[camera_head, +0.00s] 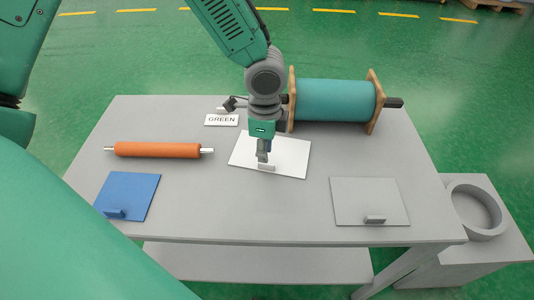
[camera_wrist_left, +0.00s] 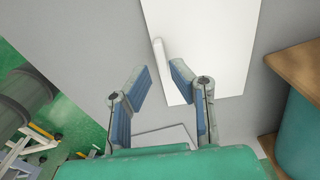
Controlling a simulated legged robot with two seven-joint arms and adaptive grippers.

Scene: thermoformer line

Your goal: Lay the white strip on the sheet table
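The white strip (camera_head: 290,155) shows as a flat white sheet with a small raised bar on it. It lies flat on the grey table (camera_head: 235,215), at the middle towards the back. In the left wrist view the white strip (camera_wrist_left: 215,40) is ahead of the fingers. My left gripper (camera_head: 263,154) points down over the sheet, close to the bar. In the left wrist view my left gripper (camera_wrist_left: 160,82) has its fingers apart, with the bar in line with the gap. Whether they touch it, I cannot tell. My right gripper is not in view.
A blue sheet (camera_head: 130,190) lies left and a grey sheet (camera_head: 365,198) right, each with a bar. An orange roller (camera_head: 158,150) lies at left. A teal roll (camera_head: 335,98) in wooden end plates and a GREEN label (camera_head: 221,120) are at the back. A ring (camera_head: 473,212) sits right.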

